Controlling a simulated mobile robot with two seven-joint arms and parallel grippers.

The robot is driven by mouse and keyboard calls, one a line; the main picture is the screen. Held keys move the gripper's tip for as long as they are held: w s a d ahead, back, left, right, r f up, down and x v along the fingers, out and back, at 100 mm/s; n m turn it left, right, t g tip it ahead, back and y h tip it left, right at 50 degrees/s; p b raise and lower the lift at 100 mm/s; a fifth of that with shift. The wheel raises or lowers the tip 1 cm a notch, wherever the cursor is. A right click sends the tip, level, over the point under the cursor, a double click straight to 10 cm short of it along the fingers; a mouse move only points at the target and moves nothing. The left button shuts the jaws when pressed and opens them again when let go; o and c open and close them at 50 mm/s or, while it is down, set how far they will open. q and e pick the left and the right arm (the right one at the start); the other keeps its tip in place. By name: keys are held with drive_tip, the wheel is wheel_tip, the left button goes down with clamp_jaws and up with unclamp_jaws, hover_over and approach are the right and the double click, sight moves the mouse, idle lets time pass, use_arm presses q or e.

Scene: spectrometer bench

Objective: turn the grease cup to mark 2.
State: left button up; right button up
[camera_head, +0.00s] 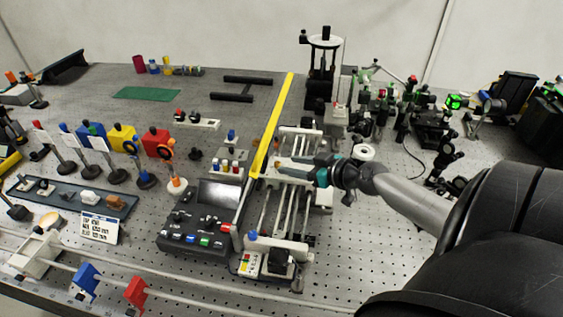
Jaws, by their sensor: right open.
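My right gripper (294,170) reaches in from the right with its fingers pointing left. It is open, over the middle of a silver rail assembly (264,212). I cannot tell whether its fingers touch anything there. I cannot pick out the grease cup or its marks for sure at this size. A round white-topped part (363,152) stands just behind my right wrist. Part of the rail assembly is hidden under the gripper. My left gripper is not in view.
A long yellow bar (271,125) runs along the left of the rails. A dark control box (205,215) with a screen and coloured buttons stands left of them. A tall black stand (320,75) rises behind. Crowded optics mounts (385,100) fill the back right. Perforated bench (345,245) is clear at front right.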

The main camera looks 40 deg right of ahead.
sight(277, 163)
drive_tip(key=shift+x, duration=2.25)
clamp_jaws()
